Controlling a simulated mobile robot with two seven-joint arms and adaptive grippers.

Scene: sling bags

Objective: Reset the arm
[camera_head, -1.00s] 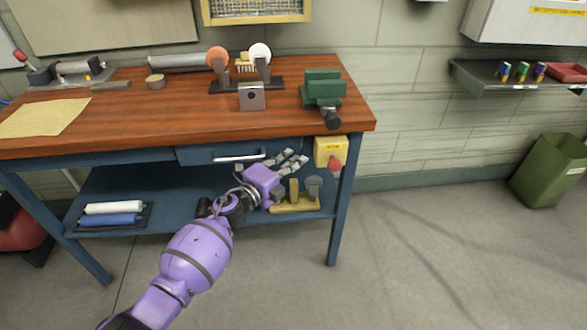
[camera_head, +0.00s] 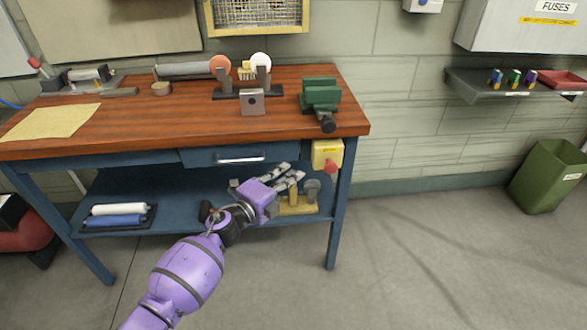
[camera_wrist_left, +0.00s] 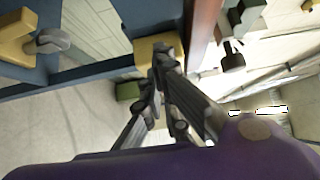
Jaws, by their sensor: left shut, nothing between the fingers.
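My left arm is purple and comes in from the lower left in the head view. Its left gripper (camera_head: 290,175) is in front of the workbench, below the drawer and over the lower shelf in the picture. The fingers are shut with nothing between them. In the left wrist view the dark fingers (camera_wrist_left: 160,62) meet at their tips, with the yellow box behind them. My right gripper is not in view.
The workbench (camera_head: 150,128) carries a grinder (camera_head: 252,102), a green vise (camera_head: 320,97) and a yellow cloth (camera_head: 50,122). A yellow switch box (camera_head: 327,153) hangs at its right front. A green bin (camera_head: 550,175) stands right. The floor between is clear.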

